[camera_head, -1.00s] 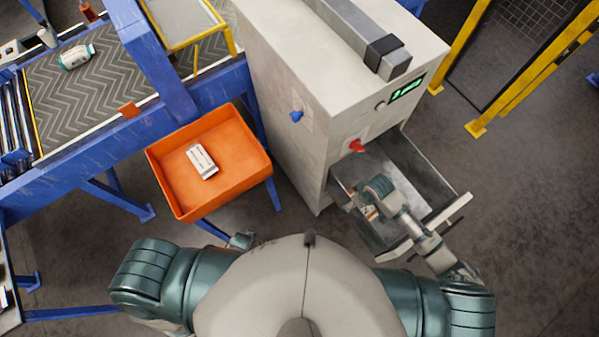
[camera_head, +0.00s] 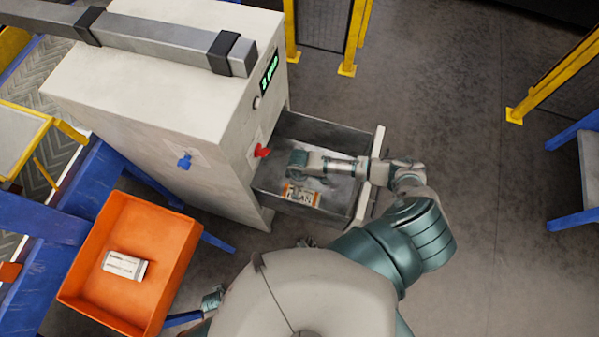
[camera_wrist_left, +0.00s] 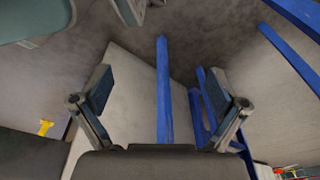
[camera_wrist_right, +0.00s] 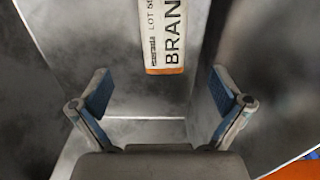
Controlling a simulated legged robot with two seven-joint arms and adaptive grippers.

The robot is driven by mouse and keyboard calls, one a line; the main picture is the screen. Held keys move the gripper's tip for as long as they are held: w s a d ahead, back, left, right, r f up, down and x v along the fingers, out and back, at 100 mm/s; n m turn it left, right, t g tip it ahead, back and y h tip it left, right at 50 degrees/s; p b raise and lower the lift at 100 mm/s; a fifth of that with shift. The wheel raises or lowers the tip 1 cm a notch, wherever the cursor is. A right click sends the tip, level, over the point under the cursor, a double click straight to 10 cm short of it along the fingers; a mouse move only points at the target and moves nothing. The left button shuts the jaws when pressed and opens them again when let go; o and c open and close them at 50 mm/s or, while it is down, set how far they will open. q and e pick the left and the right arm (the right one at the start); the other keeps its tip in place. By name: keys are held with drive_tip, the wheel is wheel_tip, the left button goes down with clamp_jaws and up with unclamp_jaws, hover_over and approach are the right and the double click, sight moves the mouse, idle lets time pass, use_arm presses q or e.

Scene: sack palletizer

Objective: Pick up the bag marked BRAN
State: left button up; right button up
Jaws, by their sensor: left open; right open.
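The bag marked BRAN (camera_head: 301,195) is white with orange ends and lies in the open grey metal drawer (camera_head: 278,206) of the white machine. My right arm reaches over it from the right and covers part of it. The bag also shows in the right wrist view (camera_wrist_right: 163,30), at the top and cut off by the picture edge. My right gripper (camera_wrist_right: 161,92) is open and empty, its fingers spread with the bag's near end beyond them. My left gripper (camera_wrist_left: 158,82) is open and empty over the floor, near blue frame legs.
An orange bin (camera_head: 165,235) with a white package (camera_head: 125,265) in it stands at the left on blue legs. The white machine (camera_head: 150,100) has a blue knob (camera_head: 184,161) and a red knob (camera_head: 262,151). Floor at the right is clear up to yellow posts and a blue-legged stand.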

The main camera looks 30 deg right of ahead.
sight(301, 193)
drive_tip(key=f, duration=0.2)
drive_tip(key=a+f+b, duration=0.1)
drive_tip(key=f, duration=0.3)
drive_tip(key=shift+s+a+f+b, duration=0.1)
drive_tip(key=shift+a+f+b, duration=0.15)
drive_tip(key=shift+f+b, duration=0.15)
drive_tip(key=shift+d+f, duration=0.2)
drive_tip(key=f, duration=0.1)
drive_tip(key=d+f+b, duration=0.1)
drive_tip(key=f, duration=0.1)
drive_tip(key=shift+s+d+f, duration=0.15)
drive_tip(key=shift+d+f, duration=0.05)
drive_tip(key=shift+a+f+b, duration=0.2)
drive_tip(key=shift+f+b, duration=0.25)
drive_tip(key=shift+f, duration=0.5)
drive_tip(key=shift+a, duration=0.5)
drive_tip(key=shift+d, duration=0.15)
drive_tip(key=c, duration=0.6)
drive_tip(key=shift+d, duration=0.4)
drive_tip(key=c, duration=1)
use_arm(q)
wheel_tip(301, 193, up, 11)
drive_tip(key=w, duration=0.3)
drive_tip(key=shift+f, duration=0.2)
